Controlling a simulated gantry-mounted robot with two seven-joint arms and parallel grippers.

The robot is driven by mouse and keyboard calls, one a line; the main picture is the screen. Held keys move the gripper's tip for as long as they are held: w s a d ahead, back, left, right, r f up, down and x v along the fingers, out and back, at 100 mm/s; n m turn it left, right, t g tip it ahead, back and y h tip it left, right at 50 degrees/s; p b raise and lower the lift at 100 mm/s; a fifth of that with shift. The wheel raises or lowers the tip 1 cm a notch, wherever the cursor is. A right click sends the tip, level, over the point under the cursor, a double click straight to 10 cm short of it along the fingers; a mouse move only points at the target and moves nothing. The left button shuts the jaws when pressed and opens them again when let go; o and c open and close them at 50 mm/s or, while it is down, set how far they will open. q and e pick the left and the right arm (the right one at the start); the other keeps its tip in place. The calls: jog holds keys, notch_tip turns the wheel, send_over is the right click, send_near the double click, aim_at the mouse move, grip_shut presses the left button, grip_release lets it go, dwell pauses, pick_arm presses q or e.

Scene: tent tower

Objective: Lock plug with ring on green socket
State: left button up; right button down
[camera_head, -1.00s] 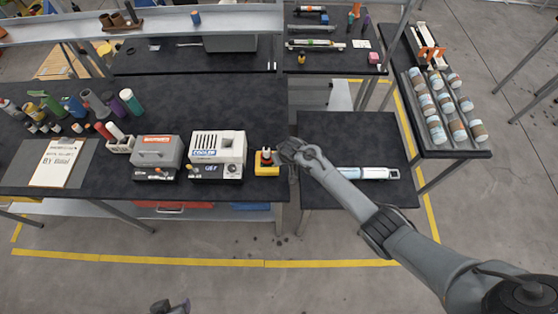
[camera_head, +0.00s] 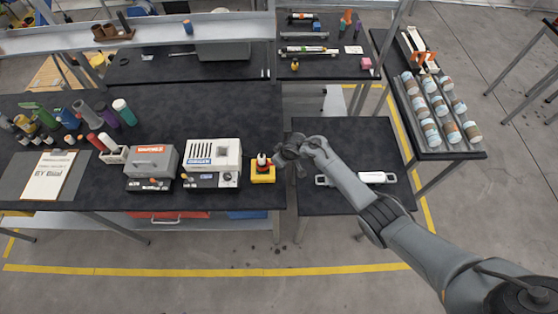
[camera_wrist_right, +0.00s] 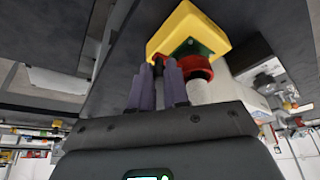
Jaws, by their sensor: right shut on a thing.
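A yellow box (camera_head: 263,176) stands at the right end of the long dark bench, and a red and white plug (camera_head: 262,160) stands up from it. In the right wrist view, the yellow box (camera_wrist_right: 200,25) carries a green socket (camera_wrist_right: 192,48). A red ring (camera_wrist_right: 198,66) sits against the socket around the white plug (camera_wrist_right: 200,90). My right gripper (camera_head: 279,158) is just right of the box. Its purple fingers (camera_wrist_right: 163,75) are shut on a small red part beside the plug, which looks like part of the ring. My left gripper is out of view.
A white machine (camera_head: 213,155) and a grey machine (camera_head: 152,160) stand left of the yellow box. A lower dark table (camera_head: 345,140) on the right carries a white handled object (camera_head: 372,178). Bottles and a clipboard (camera_head: 48,175) fill the bench's left side.

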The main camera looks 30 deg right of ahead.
jog(key=shift+f, duration=0.1)
jog(key=c, duration=1.1)
grip_release()
jog(key=shift+w, duration=0.1)
jog(key=p+v, duration=0.2)
jog(key=v, duration=0.9)
jog(key=shift+p, duration=0.3)
jog(key=shift+f, duration=0.15)
